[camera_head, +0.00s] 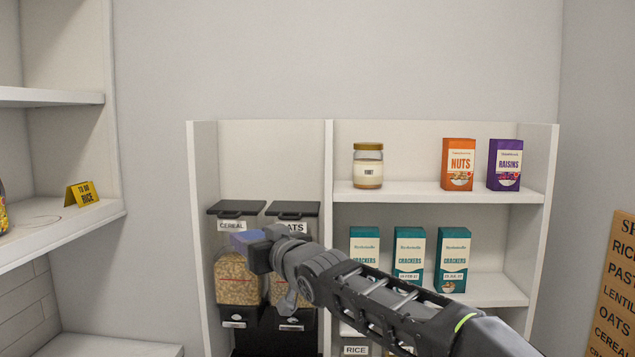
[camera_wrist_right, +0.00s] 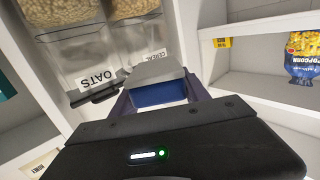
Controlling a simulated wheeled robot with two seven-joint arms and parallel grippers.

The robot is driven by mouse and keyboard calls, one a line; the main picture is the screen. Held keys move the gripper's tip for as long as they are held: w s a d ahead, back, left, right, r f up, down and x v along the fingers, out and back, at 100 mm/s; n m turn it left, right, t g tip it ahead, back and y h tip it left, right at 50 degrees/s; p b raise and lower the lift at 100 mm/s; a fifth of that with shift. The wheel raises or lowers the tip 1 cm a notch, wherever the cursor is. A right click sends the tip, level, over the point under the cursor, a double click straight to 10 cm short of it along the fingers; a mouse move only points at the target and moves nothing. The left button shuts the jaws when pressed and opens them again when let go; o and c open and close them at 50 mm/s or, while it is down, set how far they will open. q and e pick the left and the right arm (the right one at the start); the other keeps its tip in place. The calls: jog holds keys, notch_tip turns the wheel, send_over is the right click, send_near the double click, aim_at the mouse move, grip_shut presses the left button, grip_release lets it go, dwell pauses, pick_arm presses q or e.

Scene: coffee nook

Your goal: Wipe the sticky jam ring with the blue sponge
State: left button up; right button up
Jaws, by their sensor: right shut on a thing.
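My right gripper (camera_head: 252,250) is shut on the blue sponge (camera_head: 243,239) and holds it up in front of the cereal and oats dispensers. In the right wrist view the sponge (camera_wrist_right: 158,94) sits between the two fingers, its blue side and a greyish face showing. A faint, thin curved mark (camera_head: 42,221) lies on the left shelf board, left of the yellow sign; it may be the jam ring, but it is too small to be sure. The sponge is well to the right of that mark and apart from it. My left gripper is not in view.
The left shelf (camera_head: 75,228) carries a yellow sign (camera_head: 82,194) and, at the picture's edge, a popcorn bag (camera_wrist_right: 303,57). The cereal dispenser (camera_head: 236,279) stands close behind my gripper. The back shelves hold a honey jar (camera_head: 368,166) and several boxes.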

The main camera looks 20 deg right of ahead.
jog(key=s+a+f, duration=0.1)
jog(key=a+f, duration=0.3)
jog(key=f, duration=0.6)
jog(key=s+a+f, duration=0.1)
jog(key=a+f, duration=0.3)
jog(key=f, duration=0.5)
jog(key=s+a+f, duration=0.1)
jog(key=a+f, duration=0.4)
jog(key=f, duration=0.5)
jog(key=s+d+f+m+t+h, duration=0.1)
jog(key=s+d+f+m+h, duration=0.2)
jog(key=s+d+f+h, duration=0.2)
jog(key=s+d+f+b, duration=0.1)
jog(key=s+d+f, duration=0.2)
jog(key=d, duration=0.3)
jog(key=shift+s+d+f+m+h, duration=0.3)
jog(key=shift+s+d+f+m, duration=0.1)
jog(key=shift+f, duration=0.5)
jog(key=shift+a, duration=0.1)
